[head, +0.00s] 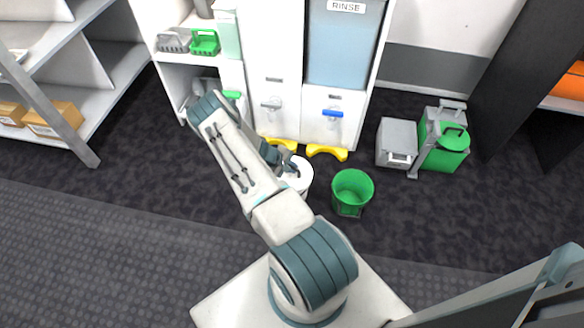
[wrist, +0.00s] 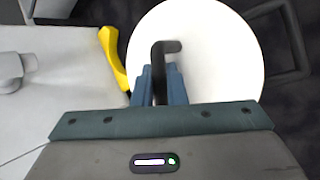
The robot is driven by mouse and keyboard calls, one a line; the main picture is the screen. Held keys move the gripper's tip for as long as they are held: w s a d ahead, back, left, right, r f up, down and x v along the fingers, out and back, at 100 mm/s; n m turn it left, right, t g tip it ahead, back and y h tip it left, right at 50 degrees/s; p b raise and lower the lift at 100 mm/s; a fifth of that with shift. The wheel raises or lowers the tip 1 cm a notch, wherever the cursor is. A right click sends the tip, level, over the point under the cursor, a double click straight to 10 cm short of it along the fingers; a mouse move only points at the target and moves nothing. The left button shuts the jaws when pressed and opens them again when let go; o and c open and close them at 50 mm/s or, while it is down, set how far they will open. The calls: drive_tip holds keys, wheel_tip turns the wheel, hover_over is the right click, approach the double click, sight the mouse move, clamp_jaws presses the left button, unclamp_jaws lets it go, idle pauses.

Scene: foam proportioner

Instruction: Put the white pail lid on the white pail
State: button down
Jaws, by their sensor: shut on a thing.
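The white pail lid (wrist: 215,45) is a flat white disc with a black bent handle (wrist: 163,62), filling the upper middle of the wrist view. My gripper (wrist: 161,85) has its blue fingers shut on that handle. In the head view, my gripper (head: 289,165) is partly hidden by my arm, and the lid (head: 302,168) shows beside it. White pail side (head: 303,189) shows just below the lid. The lid covers the pail's mouth from above; I cannot tell whether it is seated on the rim or slightly above it.
An open green pail (head: 352,190) stands just right of the white one. Behind are a white dispenser cabinet (head: 275,85) with yellow feet (head: 327,152). A grey box (head: 397,142) and a green container (head: 445,145) stand further right. The dark floor in front is clear.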

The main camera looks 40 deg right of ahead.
drive_tip(key=shift+f+b, duration=0.4)
drive_tip(key=shift+f, duration=0.05)
drive_tip(key=c, duration=1.7)
unclamp_jaws()
drive_tip(key=shift+c, duration=0.2)
drive_tip(key=p+v, duration=0.5)
drive_tip(key=v, duration=0.6)
